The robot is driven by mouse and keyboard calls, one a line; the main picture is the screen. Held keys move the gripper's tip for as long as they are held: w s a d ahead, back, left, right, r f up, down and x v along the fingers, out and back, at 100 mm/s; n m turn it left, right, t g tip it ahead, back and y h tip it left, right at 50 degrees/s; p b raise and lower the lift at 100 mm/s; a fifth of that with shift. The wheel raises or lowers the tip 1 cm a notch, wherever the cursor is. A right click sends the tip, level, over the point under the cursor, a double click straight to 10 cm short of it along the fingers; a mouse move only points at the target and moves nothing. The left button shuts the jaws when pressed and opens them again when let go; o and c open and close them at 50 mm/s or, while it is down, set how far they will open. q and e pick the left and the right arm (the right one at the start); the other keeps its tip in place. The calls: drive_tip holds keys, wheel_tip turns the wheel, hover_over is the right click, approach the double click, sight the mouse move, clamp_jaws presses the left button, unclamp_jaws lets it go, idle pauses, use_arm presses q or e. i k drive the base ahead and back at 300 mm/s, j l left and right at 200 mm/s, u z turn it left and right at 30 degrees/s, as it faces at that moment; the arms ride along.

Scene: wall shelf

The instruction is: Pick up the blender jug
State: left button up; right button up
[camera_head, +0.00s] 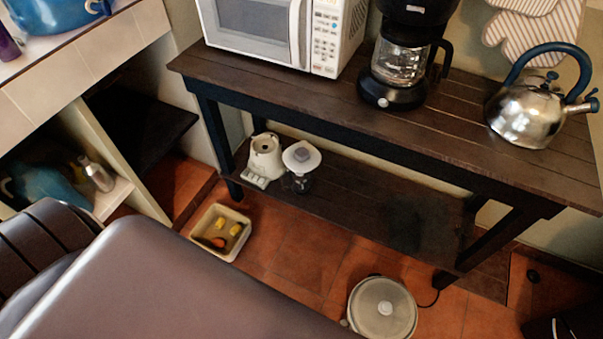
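The blender jug (301,180) appears to be the dark, see-through vessel under a wide white lid (302,155). It stands upright on the lower shelf of the dark wooden table, near its left end. The cream blender base (264,160) stands just to its left, apart from or barely touching it; I cannot tell which. The lid hides much of the jug from above, and its handle is not clear. Neither of my grippers is in view.
The tabletop (325,98) overhangs the lower shelf (350,207); the shelf is bare right of the jug. A microwave (255,30), coffee maker (400,65) and kettle (525,112) stand on top. A shallow tray (240,245) and lidded pot (382,308) are on the floor.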

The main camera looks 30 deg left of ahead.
sight(302, 186)
drive_tip(key=u, duration=1.2)
